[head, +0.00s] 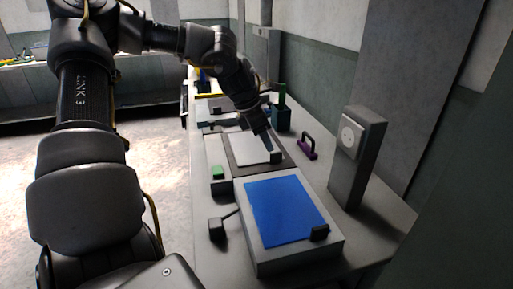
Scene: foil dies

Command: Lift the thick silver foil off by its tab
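The silver foil (248,147) lies flat on a dark die plate in the middle of the bench. A small dark block, which looks like its tab (277,157), sits at its near right corner. My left gripper (269,149) reaches down from above, its tip just over or at this tab. Contact between them cannot be told. The fingers blend together, so their opening does not show. A blue foil (285,211) with a black tab (319,233) lies on a grey die block in front. My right gripper is out of view.
A box with a green button (218,172) stands left of the silver foil. A purple handled tool (307,148) lies to the right. A teal holder (281,120) stands behind.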

